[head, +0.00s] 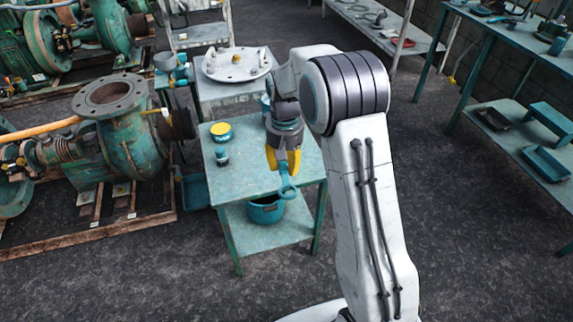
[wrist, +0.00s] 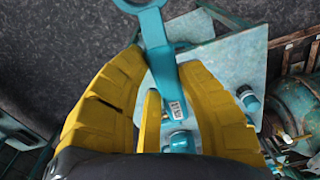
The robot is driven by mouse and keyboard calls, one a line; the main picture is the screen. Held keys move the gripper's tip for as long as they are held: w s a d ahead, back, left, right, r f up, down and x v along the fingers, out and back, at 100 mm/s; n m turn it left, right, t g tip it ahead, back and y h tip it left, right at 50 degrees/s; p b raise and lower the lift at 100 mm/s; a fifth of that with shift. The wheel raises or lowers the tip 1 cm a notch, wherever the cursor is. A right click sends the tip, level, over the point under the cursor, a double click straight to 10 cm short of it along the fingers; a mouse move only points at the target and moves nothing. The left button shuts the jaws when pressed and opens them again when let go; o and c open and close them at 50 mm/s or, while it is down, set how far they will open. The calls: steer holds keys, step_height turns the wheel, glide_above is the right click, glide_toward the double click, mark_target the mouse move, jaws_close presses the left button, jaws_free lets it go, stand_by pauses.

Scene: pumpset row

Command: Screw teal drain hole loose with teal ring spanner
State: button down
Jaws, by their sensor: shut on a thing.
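My gripper (head: 283,160) is shut on the teal ring spanner (head: 288,191) above the front part of a small teal table. In the wrist view the yellow fingers of my gripper (wrist: 160,105) sit on both sides of the spanner (wrist: 157,40), whose handle carries a small white label. Its ring end points up in that picture, away from the fingers. A large teal pump (head: 130,140) with a flanged opening stands on a wooden skid left of the table. I cannot make out the teal drain hole in either view.
The teal table (head: 235,180) holds a yellow-and-teal tin (head: 221,131) and a small teal bottle (head: 222,156). A teal bucket (head: 266,209) stands on its lower shelf. Workbenches (head: 490,60) line the right side. The dark floor (head: 160,275) in front is clear.

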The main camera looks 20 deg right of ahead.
steer(key=shift+w+n, duration=0.1)
steer(key=shift+n, duration=0.6)
